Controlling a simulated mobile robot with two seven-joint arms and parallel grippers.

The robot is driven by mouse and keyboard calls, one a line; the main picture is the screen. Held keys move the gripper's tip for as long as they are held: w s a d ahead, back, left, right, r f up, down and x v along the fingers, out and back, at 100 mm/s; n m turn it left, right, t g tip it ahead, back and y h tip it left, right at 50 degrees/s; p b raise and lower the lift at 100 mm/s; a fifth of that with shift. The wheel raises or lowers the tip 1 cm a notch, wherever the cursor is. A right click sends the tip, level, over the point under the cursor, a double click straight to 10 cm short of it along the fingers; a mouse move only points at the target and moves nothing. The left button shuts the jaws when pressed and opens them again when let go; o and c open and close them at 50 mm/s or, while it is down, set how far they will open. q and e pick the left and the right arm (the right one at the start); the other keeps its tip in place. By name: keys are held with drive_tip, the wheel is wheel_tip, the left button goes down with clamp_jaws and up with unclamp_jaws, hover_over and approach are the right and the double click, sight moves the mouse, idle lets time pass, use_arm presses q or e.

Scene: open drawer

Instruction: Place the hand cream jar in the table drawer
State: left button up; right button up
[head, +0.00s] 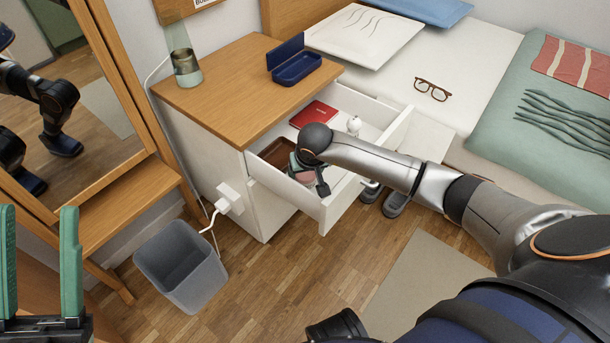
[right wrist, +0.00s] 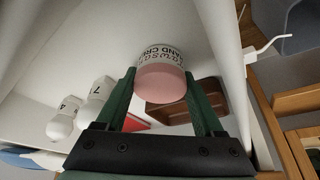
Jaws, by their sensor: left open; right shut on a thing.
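The hand cream jar (right wrist: 160,80) has a pink end and a white label band with dark lettering. It sits between the two green fingers of my right gripper (right wrist: 160,75), which is shut on it. In the head view my right gripper (head: 308,182) is over the front part of the open table drawer (head: 283,192), and the jar is mostly hidden there. I cannot tell whether the jar touches the drawer floor. My left gripper (head: 38,215) is open and empty at the lower left, away from the drawer.
The drawer holds a brown tray (head: 277,152), a red book (head: 313,114) and white rounded items (head: 354,125). On the tabletop are an open blue case (head: 297,68) and a glass (head: 186,68). A grey bin (head: 182,265) stands on the floor. The bed is at right.

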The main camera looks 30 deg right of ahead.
drive_tip(key=shift+f, duration=0.2)
drive_tip(key=o, duration=1.1)
drive_tip(key=shift+r, duration=0.1)
drive_tip(key=shift+o, duration=0.2)
